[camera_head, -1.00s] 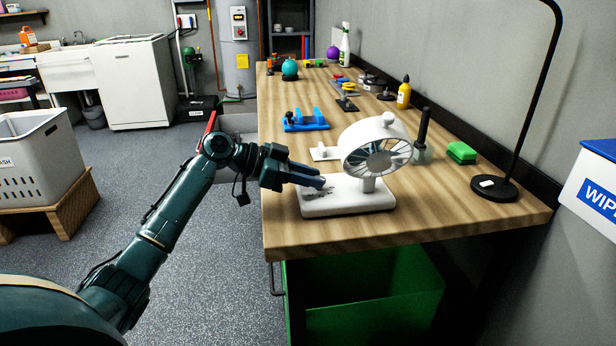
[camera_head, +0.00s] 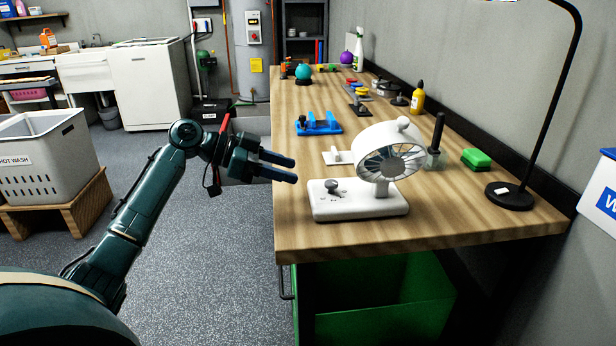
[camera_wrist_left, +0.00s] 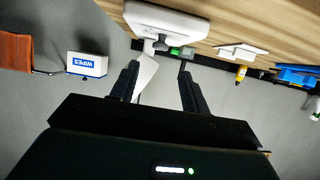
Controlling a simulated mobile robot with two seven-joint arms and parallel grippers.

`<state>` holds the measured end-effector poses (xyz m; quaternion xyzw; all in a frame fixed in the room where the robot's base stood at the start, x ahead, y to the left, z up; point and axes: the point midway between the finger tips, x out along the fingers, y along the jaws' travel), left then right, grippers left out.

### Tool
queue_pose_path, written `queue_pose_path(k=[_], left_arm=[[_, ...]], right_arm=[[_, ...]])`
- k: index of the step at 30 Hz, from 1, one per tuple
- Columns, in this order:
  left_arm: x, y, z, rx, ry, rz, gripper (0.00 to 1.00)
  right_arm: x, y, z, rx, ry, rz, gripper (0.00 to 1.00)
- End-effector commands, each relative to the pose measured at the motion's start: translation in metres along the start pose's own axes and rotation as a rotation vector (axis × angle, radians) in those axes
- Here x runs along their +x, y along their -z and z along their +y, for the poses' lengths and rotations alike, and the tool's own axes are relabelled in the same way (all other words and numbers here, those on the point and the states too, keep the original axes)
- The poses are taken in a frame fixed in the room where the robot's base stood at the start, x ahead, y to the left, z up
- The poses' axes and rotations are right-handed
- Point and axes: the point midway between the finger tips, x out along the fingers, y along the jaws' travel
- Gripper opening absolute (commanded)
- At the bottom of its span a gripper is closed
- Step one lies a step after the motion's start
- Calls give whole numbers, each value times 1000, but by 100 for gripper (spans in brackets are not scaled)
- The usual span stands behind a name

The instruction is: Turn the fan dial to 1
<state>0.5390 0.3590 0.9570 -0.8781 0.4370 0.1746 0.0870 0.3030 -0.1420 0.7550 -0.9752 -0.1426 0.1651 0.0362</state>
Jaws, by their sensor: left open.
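The white fan (camera_head: 391,151) stands upright on the near part of the wooden workbench. Its base (camera_head: 375,209) carries a grey dial (camera_head: 332,187) on the left side, with small dark marks around it that are too small to read. My left gripper (camera_head: 294,169) is open and empty, left of and above the dial, apart from the fan. My right gripper is not in view.
A green bin (camera_head: 380,295) is under the bench. Free floor lies left of the bench.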

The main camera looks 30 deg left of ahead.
Motion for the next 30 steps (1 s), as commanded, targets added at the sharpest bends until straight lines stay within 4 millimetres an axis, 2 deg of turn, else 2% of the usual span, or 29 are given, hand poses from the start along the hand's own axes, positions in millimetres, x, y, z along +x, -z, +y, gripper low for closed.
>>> queue_pose_path(k=[3,9,30], left_arm=[[-23,-1,0,0,2,-2,46],[-43,-1,0,0,-1,-1,46],[-47,0,0,0,-1,0,46]], right_arm=[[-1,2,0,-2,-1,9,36],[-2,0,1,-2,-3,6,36],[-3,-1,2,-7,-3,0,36]])
